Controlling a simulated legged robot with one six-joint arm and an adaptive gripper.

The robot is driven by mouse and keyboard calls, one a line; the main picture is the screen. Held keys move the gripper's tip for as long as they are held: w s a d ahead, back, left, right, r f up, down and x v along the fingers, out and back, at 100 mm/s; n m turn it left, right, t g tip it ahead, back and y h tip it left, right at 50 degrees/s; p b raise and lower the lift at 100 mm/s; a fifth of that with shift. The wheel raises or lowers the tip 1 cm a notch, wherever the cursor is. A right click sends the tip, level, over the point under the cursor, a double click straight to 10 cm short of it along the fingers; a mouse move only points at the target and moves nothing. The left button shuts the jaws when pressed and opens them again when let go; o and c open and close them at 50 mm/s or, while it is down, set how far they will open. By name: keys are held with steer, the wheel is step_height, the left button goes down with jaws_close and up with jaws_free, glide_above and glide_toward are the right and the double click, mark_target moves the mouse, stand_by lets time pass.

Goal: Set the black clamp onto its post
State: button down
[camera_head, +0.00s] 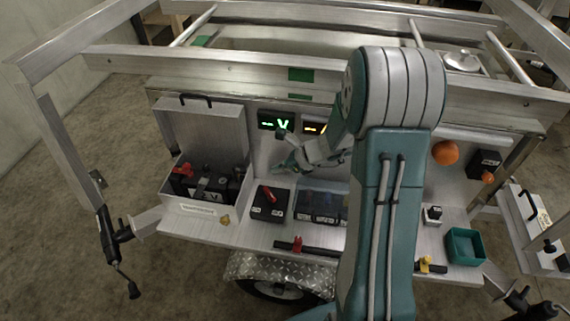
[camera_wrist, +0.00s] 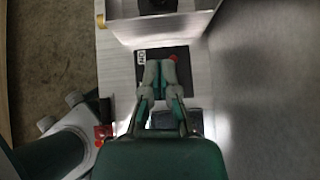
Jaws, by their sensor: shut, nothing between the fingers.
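My gripper (camera_head: 280,167) is shut and empty, in front of the trailer's back panel. In the wrist view its fingertips (camera_wrist: 160,66) are together above a black box with a red switch (camera_wrist: 181,52); this box also shows in the head view (camera_head: 262,212). A black battery (camera_head: 208,188) stands in the open metal box at left, with a red clamp (camera_head: 184,170) at its left end. A dark shape (camera_head: 239,172) at its right end may be the black clamp, but I cannot tell. The post there is too small to make out.
The open box's wall (camera_head: 195,208) borders the battery. A red holder (camera_head: 297,243) and a yellow one (camera_head: 425,264) are on the front rail. A green bin (camera_head: 465,246) stands at right. Lit displays (camera_head: 275,121) are on the panel.

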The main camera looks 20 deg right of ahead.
steer(key=x, duration=0.3)
steer(key=shift+w+a+f, duration=0.1)
steer(key=shift+a+f, duration=0.1)
steer(key=shift+a, duration=0.05)
steer(key=w+a, duration=0.2)
steer(key=a, duration=0.1)
steer(key=shift+w+a, duration=0.3)
